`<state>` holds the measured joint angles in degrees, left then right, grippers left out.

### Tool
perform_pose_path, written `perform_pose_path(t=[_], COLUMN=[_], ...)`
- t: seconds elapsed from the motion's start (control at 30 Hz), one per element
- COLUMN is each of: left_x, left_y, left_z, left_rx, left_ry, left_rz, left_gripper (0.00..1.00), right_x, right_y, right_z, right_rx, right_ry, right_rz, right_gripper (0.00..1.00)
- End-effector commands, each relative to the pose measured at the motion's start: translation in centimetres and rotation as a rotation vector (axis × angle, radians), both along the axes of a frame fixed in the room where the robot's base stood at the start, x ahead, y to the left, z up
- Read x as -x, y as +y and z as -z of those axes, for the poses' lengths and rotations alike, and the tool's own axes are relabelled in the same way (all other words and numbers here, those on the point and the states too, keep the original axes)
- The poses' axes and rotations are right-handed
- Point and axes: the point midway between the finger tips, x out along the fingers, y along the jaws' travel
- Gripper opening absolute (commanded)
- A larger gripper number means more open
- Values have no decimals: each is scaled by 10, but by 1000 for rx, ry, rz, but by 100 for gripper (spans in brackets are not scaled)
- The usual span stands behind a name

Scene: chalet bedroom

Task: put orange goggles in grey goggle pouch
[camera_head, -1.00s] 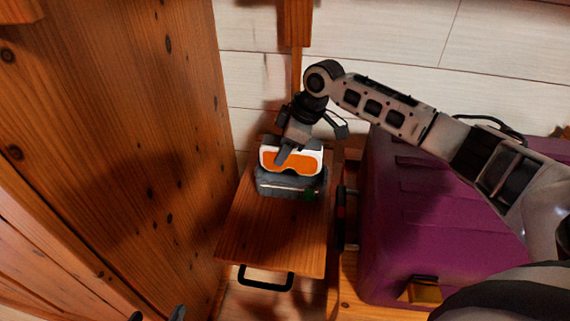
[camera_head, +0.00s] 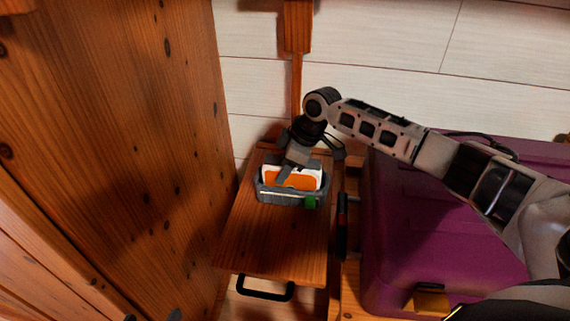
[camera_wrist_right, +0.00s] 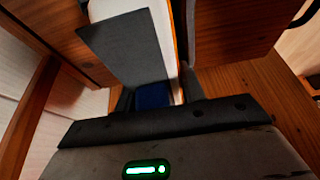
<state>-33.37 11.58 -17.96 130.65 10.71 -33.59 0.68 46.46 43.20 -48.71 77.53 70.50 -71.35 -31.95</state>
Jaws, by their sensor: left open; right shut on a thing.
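The orange goggles (camera_head: 300,181), with a white frame, stand upright in the mouth of the grey goggle pouch (camera_head: 270,195). Their lower edge is hidden behind the pouch's front wall, while the upper part shows above it. The pouch sits on the small wooden table and has a green spot at its right front. My right gripper (camera_head: 285,174) reaches down from behind and is shut on the goggles. In the right wrist view, a large grey finger (camera_wrist_right: 130,48) lies against the goggles' white and orange edge (camera_wrist_right: 164,18).
The wooden table (camera_head: 270,245) has a black handle (camera_head: 265,291) at its front and bare wood before the pouch. A tall wooden panel (camera_head: 110,130) stands close on the left. A purple case (camera_head: 430,220) stands on the right.

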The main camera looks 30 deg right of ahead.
Motion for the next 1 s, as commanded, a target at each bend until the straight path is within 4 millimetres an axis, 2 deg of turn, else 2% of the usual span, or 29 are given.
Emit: perform_pose_path(t=[0.2,0.23,0.3,0.67,0.77,0.87,1.0], left_x=[1,1,1,0,-1,-1,2], left_y=[0,0,0,0,0,0,3], left_z=[6,6,6,3,0,-10,-2], left_rx=[-5,-5,-4,0,4,-1,-27], left_ry=[18,18,18,8,-3,4,63], left_rz=[-1,-1,-1,-3,-4,-3,-2], left_gripper=[65,65,65,65,65,65,65], right_x=[0,0,0,0,0,5,13], right_y=[0,0,0,0,-1,-7,-17], right_z=[4,4,4,0,-13,-34,-64], right_rx=[-1,0,0,0,0,1,0], right_ry=[-1,0,0,-2,-4,-3,-2], right_rz=[-1,-1,-1,-1,-2,-1,-1], right_gripper=[14,42,62,62,62,62,62])
